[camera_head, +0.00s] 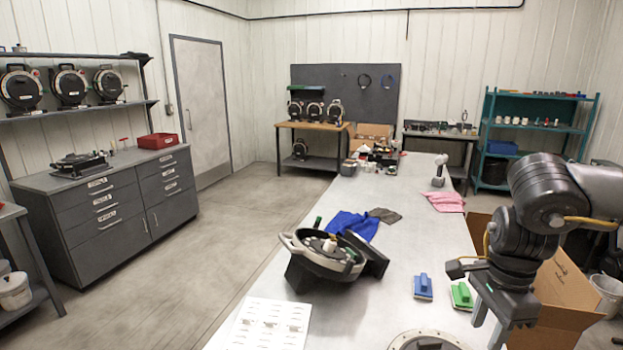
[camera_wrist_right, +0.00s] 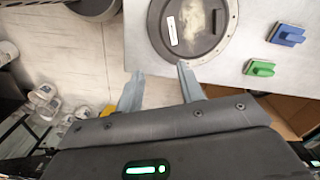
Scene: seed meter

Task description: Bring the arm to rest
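My right arm (camera_head: 545,200) comes in from the right and is bent over the near right part of the workbench. Its gripper (camera_head: 488,325) points down near the bench's right edge. In the right wrist view the two grey fingers (camera_wrist_right: 160,80) are apart with nothing between them. A round dark cover with a pale rim (camera_wrist_right: 215,45) lies on the bench just beyond the fingertips, and part of it shows at the bottom of the head view (camera_head: 428,335). My left gripper is not in view.
The seed meter housing (camera_head: 328,262) stands mid-bench, with a blue cloth (camera_head: 352,225) behind it. A blue brush (camera_head: 423,287) and a green brush (camera_head: 461,296) lie left of my gripper. An open cardboard box (camera_head: 560,290) stands right of the bench. A printed sheet (camera_head: 268,325) lies front left.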

